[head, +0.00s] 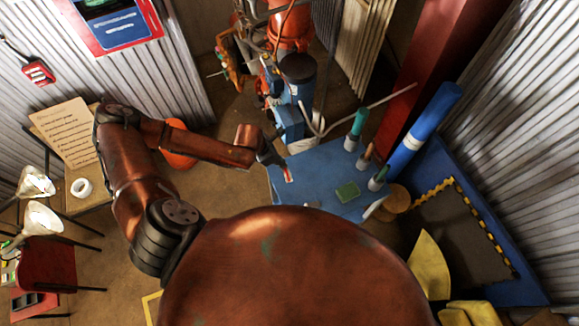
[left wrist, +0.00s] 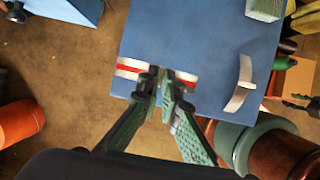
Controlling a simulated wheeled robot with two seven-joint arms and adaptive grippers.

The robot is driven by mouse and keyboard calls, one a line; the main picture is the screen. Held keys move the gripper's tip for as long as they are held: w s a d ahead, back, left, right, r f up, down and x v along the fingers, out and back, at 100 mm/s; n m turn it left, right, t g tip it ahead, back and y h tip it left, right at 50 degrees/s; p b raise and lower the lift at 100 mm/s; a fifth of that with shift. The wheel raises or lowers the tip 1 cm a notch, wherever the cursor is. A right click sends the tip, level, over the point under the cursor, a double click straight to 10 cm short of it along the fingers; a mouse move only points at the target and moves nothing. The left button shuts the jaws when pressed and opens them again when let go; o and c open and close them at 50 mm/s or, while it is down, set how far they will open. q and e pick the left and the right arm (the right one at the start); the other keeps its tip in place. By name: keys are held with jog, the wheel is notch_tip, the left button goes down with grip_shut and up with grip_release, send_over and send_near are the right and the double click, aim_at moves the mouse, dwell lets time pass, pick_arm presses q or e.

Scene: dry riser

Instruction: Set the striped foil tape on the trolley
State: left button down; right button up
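The striped foil tape (left wrist: 131,69), white or silver with a red stripe, is at the left edge of the blue trolley (left wrist: 200,35). My left gripper (left wrist: 163,76) is over the middle of the tape, with its fingertips close together on it; tape shows on both sides of the fingers. Whether the tape touches the top is hard to tell. In the head view the tape (head: 287,173) is small, at the tip of my left gripper (head: 280,164), over the near left part of the trolley top (head: 318,165).
A blue cylinder (head: 425,130) leans beyond. The trolley's middle is clear.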

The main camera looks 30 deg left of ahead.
pick_arm(q)
jog(key=f, duration=0.1)
jog(key=w+d+f, duration=0.1)
jog(key=shift+d+f, duration=0.25)
jog(key=shift+f, duration=0.05)
jog(key=shift+w+d+f, duration=0.2)
jog(key=shift+f, duration=0.05)
notch_tip(320, 180, down, 3)
jog(key=shift+w+f, duration=0.1)
jog(key=shift+f, duration=0.1)
jog(key=c, duration=2.5)
grip_release()
jog(key=o, duration=0.3)
jog(key=shift+o, duration=0.2)
jog(key=shift+r, duration=0.15)
jog(key=v, duration=1.1)
jog(key=shift+r, duration=0.35)
pick_arm(e)
jog(key=shift+w+a+r+t, duration=0.1)
jog(key=shift+w+t, duration=0.05)
jog(key=shift+w, duration=0.8)
jog(key=shift+w+r+t, duration=0.1)
jog(key=shift+w+t, duration=0.05)
jog(key=shift+w, duration=0.8)
